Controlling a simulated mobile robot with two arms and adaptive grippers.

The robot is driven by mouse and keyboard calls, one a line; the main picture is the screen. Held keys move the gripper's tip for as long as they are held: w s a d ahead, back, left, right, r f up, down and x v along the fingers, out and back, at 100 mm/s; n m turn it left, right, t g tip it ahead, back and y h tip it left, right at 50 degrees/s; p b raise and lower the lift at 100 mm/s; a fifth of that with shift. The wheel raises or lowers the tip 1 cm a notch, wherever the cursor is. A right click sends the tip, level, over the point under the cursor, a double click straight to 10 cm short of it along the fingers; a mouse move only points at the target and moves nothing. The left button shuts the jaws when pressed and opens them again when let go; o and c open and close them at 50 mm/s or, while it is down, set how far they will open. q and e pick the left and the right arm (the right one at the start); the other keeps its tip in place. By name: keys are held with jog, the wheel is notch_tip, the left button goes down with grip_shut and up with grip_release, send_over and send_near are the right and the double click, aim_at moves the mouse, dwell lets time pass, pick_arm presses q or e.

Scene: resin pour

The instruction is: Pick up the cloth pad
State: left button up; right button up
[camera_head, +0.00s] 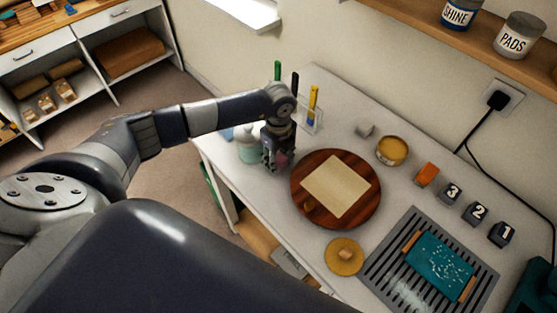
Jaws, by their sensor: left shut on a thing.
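My left gripper (279,155) points down over the left part of the white table, just left of the round wooden board. It is shut on a small pinkish thing (281,159), mostly hidden by the fingers. I cannot tell for sure whether this is the cloth pad, or whether it touches the table. My right gripper is not in view.
The dark red board (364,215) bears a cream square sheet (336,187). Near it are a pale green jar (247,150), pen holder (314,120), yellow tin (391,150), yellow disc (344,257), numbered blocks (476,213) and grey slotted tray (413,216) with a teal piece.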

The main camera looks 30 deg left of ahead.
aim_at(279, 158)
pick_arm(q)
jog(key=shift+r, duration=0.15)
jog(key=shift+r+b, duration=0.25)
jog(key=shift+b, duration=0.1)
notch_tip(279, 158, up, 2)
jog(key=shift+w+r+b, duration=0.1)
jog(key=shift+b, duration=0.7)
jog(key=s+d+b, duration=0.1)
jog(key=s, duration=0.3)
jog(key=s+d+r+b, duration=0.1)
jog(key=s+b, duration=0.1)
jog(key=s, duration=0.3)
jog(key=s+d+b, duration=0.1)
jog(key=s, duration=0.4)
jog(key=shift+d+r, duration=0.3)
jog(key=shift+d, duration=0.05)
jog(key=shift+s+d+r+b, duration=0.1)
jog(key=shift+s+d+b, duration=0.1)
jog(key=shift+s, duration=0.25)
jog(key=shift+s+d+r+b, duration=0.1)
jog(key=shift+s+b, duration=0.1)
jog(key=shift+s, duration=0.2)
jog(key=shift+o, duration=0.7)
jog(key=shift+c, duration=0.6)
